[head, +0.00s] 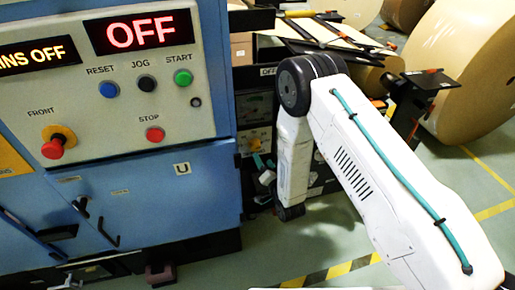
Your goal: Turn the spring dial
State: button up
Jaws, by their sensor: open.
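My white arm with a teal cable reaches in from the lower right and bends at a black elbow joint. Its forearm hangs down to a black wrist joint at the middle of the view.
A blue machine (150,195) fills the left, with a beige panel (115,95) of buttons, a red knob (53,149) and lit OFF displays. Large kraft rolls (450,60) stand at the upper right. Yellow-marked green floor (340,245) is open at the bottom middle.

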aim_at(257, 148)
jog(key=x, duration=0.7)
jog(key=shift+w, duration=0.25)
jog(key=c, duration=1)
